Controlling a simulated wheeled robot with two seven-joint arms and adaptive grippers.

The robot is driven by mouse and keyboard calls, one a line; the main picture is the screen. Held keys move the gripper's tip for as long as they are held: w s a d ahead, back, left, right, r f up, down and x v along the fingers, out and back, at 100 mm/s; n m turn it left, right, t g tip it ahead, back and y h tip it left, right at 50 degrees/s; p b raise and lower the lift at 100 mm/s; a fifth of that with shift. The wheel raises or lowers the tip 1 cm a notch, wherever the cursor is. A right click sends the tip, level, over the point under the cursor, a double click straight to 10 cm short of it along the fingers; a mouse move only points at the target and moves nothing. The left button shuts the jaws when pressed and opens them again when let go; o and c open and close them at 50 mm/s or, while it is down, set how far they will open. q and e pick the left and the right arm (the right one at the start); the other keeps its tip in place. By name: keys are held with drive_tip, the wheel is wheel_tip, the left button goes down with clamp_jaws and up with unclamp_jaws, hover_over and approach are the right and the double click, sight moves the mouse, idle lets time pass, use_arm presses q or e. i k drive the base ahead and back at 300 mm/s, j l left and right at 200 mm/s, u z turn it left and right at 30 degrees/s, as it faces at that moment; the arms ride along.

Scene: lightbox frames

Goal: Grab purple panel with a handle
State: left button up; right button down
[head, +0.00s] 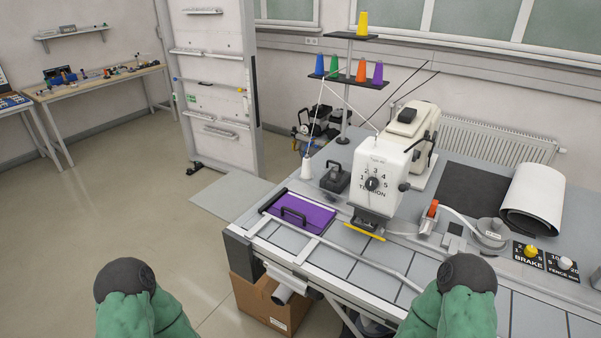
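The purple panel (313,217) lies flat at the left end of the machine table, in a pale frame. Its dark handle (293,215) stands up near the panel's left part. My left arm shows at the bottom left and my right arm at the bottom right, both green with dark round joints. Neither gripper is visible in the head view. Both visible arm parts are apart from the panel, on the near side of the table.
A white tension unit (378,178) stands right of the panel, with a yellow strip (364,231) by its base. A dark block with a handle (336,178) sits behind the panel. A pale rail (352,256) runs along the near side. A cardboard box (262,303) is below.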

sight(313, 217)
drive_tip(key=i+j, duration=0.35)
drive_tip(key=j, duration=0.15)
drive_tip(key=i+j+u, duration=0.1)
drive_tip(key=i+j, duration=0.3)
drive_tip(key=j, duration=0.1)
